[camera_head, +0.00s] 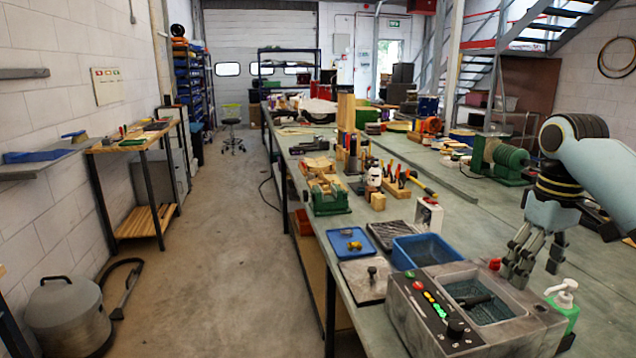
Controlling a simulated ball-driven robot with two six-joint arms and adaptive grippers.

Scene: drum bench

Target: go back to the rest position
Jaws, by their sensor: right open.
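My right arm comes in from the right edge, and its gripper (532,268) points down over the right side of the workbench (596,290). The gripper's grey fingers are spread apart, with nothing seen between them. It appears beside the back right corner of a grey machine (420,318) with a sunken basin and coloured buttons. How high the fingertips are above the bench cannot be told. My left gripper does not show.
A green and white pump bottle (563,300) stands right of the gripper. A blue bin (424,250), a blue tray (347,242) and a white box (429,213) are left of it. A green motor-like machine (500,160) stands farther back. The aisle floor (226,240) at left is mostly clear.

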